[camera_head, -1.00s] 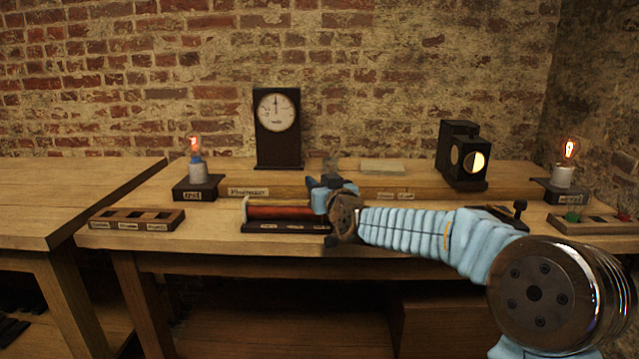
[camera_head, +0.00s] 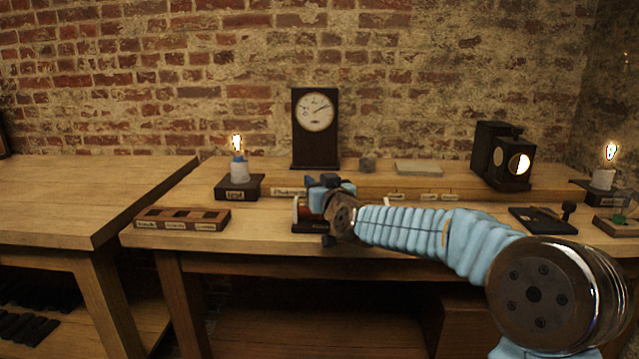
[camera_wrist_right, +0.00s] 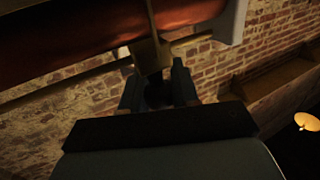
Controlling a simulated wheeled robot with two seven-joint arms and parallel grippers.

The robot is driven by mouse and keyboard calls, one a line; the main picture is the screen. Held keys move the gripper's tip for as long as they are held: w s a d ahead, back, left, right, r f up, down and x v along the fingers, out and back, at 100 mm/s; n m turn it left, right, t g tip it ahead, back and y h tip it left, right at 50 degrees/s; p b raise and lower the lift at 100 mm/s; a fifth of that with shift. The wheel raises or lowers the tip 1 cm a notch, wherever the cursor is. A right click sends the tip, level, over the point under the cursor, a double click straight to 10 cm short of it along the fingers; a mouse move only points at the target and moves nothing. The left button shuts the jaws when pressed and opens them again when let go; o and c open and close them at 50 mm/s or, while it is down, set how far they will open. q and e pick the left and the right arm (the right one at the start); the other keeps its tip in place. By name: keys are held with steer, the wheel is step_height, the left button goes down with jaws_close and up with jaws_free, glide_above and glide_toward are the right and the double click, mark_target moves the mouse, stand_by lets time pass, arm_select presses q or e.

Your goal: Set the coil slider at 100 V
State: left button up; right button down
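The coil (camera_head: 304,213) is a copper-red cylinder on a dark base at the front of the bench, largely hidden behind my right arm. In the right wrist view the coil (camera_wrist_right: 75,40) runs across the top, with a brass slider piece (camera_wrist_right: 152,52) over it. My right gripper (camera_head: 325,186) is at the coil's left part. In the wrist view its fingers (camera_wrist_right: 157,90) stand on both sides of the slider's dark knob and look shut on it. The dial meter (camera_head: 316,112) stands behind; its needle points to the upper right, its numbers too small to read. My left gripper is not in view.
A lit bulb (camera_head: 238,160) stands on a labelled block at left, another (camera_head: 606,170) at far right. A slotted wooden tray (camera_head: 182,219) lies left of the coil. A black lamp box (camera_head: 502,156) and a black key (camera_head: 543,219) are at right.

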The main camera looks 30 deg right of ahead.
steer(key=c, duration=0.9)
jaws_free()
steer(key=shift+s+r, duration=0.1)
steer(key=shift+r, duration=0.45)
steer(key=shift+o, duration=0.2)
steer(key=shift+f, duration=0.2)
steer(key=shift+f, duration=0.1)
steer(key=shift+s, duration=0.4)
steer(key=s+a+b, duration=0.2)
steer(key=s, duration=1)
steer(key=shift+s, duration=0.4)
